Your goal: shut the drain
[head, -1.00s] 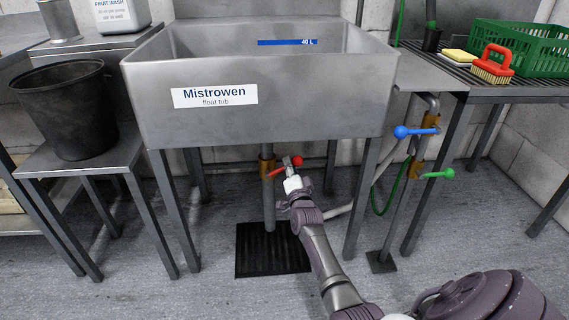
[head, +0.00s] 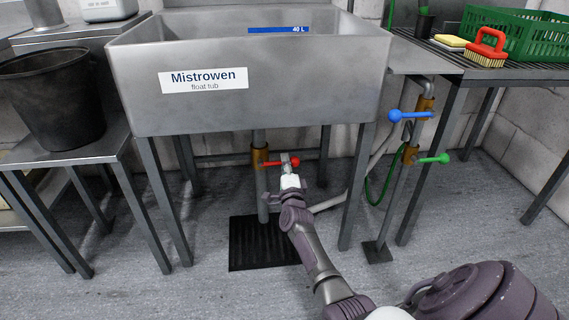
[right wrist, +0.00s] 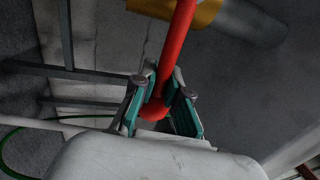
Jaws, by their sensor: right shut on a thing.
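The float tub (head: 300,85) stands on legs, with its drain pipe (head: 263,207) running down beneath it. A brass drain valve (head: 259,158) sits on that pipe. Its red lever (head: 276,163) points right from the valve, roughly level and across the upright pipe, ending in a red knob (head: 296,162). My right gripper (head: 286,161) is shut on the lever near its knob end. In the right wrist view, the fingers (right wrist: 160,98) sit on both sides of the red lever (right wrist: 178,48), with the brass valve (right wrist: 205,14) beyond. My left gripper is not in view.
Blue (head: 411,115) and green (head: 434,159) valve levers are on pipes to the right. A black floor grate (head: 255,258) lies below the drain pipe. Tub legs (head: 354,190) stand either side of my arm. A black bucket (head: 50,105) stands at left.

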